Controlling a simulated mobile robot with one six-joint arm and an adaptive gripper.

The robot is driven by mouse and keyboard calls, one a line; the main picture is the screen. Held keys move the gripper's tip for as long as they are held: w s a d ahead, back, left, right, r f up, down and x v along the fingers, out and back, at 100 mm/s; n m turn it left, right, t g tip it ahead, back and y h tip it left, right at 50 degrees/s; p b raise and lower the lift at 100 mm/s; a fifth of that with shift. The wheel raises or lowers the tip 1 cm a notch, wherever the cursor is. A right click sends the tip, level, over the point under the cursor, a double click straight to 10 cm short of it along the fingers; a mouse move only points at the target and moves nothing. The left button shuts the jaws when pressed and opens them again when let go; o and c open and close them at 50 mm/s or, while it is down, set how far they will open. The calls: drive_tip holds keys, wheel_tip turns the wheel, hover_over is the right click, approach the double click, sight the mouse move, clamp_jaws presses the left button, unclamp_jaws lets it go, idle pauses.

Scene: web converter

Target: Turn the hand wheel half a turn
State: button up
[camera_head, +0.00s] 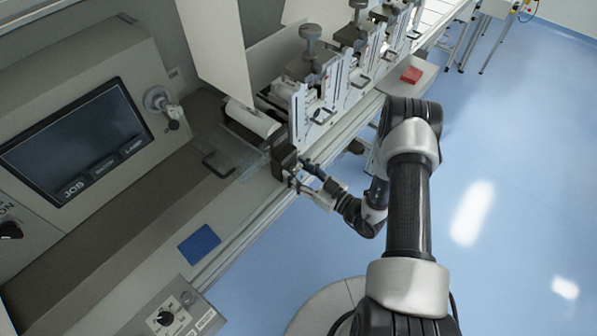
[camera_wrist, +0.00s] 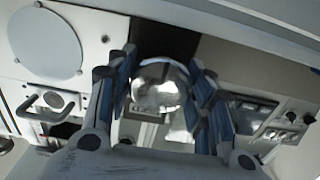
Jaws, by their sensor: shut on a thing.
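My gripper (camera_head: 300,174) reaches from the right to a dark block at the front edge of the machine. In the wrist view, the blue-padded fingers (camera_wrist: 163,92) stand on both sides of a shiny round metal part (camera_wrist: 158,88) and are shut on it. In the head view this part is hidden by the block and the gripper. I cannot tell whether it is the hand wheel. A small metal wheel with a dark crank knob (camera_head: 158,100) is on the panel to the right of the screen, apart from my gripper.
Printing stations with grey top knobs (camera_head: 310,32) stand behind my gripper. A screen (camera_head: 76,142) is at the left. A blue pad (camera_head: 199,244) lies on the ledge, and a red block (camera_head: 411,75) lies further back. The blue floor at right is clear.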

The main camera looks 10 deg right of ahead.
drive_tip(key=o, duration=1.1)
drive_tip(key=v, duration=1.2)
